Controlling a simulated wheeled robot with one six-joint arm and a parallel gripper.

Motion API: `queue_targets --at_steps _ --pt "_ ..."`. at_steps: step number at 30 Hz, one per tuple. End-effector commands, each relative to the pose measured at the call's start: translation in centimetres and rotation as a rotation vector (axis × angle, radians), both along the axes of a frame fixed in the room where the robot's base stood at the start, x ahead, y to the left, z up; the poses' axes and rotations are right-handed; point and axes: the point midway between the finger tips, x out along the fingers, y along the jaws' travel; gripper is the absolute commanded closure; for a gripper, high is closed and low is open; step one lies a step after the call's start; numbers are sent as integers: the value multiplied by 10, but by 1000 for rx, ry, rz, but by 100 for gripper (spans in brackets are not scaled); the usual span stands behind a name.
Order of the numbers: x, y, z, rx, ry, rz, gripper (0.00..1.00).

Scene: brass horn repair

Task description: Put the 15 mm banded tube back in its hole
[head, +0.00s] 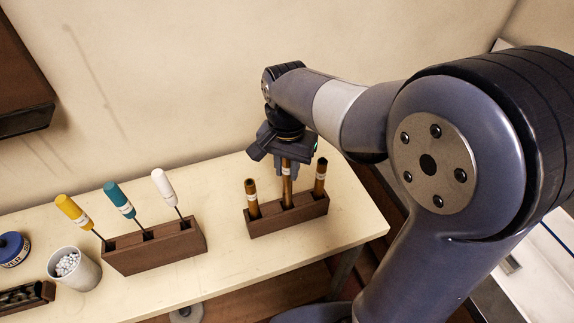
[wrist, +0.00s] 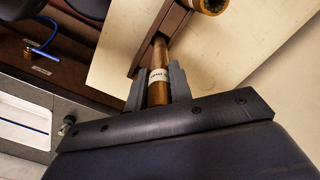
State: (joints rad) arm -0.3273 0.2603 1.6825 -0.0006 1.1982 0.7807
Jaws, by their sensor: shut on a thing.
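A brown wooden block (head: 265,222) stands on the table with three banded tubes in line. My gripper (head: 287,172) is shut on the middle tube (head: 287,192), just under the wrist. This tube is brass-brown with a white label band, upright, and its lower end meets the block at the middle hole. I cannot tell how deep it sits. In the wrist view my gripper (wrist: 158,92) has a grey finger on each side of the tube (wrist: 158,60); the label print is too small to read. The block (wrist: 165,25) shows beyond it.
Two other banded tubes, left (head: 252,200) and right (head: 320,178), stand close beside the held one. A second block (head: 155,248) holds yellow, teal and white-handled tools. A white cup (head: 78,272) and a blue tin (head: 12,248) are at left. Bare table lies in front of the blocks.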

Motion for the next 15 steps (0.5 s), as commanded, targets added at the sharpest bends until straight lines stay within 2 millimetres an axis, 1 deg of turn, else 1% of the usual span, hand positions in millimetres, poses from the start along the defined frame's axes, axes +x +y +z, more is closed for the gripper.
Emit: queue_targets --at_steps 15 --pt "0 0 -14 0 0 0 100"
